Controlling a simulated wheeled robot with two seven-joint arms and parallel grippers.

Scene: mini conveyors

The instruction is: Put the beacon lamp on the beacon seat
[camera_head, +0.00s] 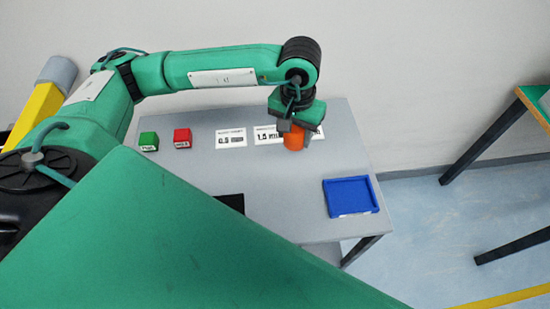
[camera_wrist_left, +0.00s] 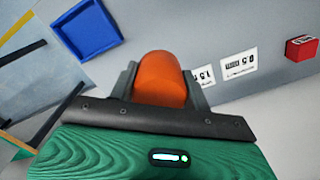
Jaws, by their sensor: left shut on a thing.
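The orange beacon lamp (camera_head: 294,138) is in the jaws of my left gripper (camera_head: 293,124), over the back right part of the grey table. In the left wrist view the lamp (camera_wrist_left: 160,78) sits between the two fingers of the left gripper (camera_wrist_left: 160,88), its rounded end pointing away from the palm. The left gripper is shut on it. From these frames I cannot tell whether the lamp touches the table. I cannot make out a beacon seat; a dark piece (camera_head: 232,202) at the table's front is partly hidden by my green body. My right gripper is not in view.
A blue tray (camera_head: 326,197) lies on the table's right side. A green block (camera_head: 148,141) and a red block (camera_head: 182,138) stand at the back left, beside white label cards (camera_head: 231,142). The middle of the table is clear. Another table (camera_head: 520,118) stands far right.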

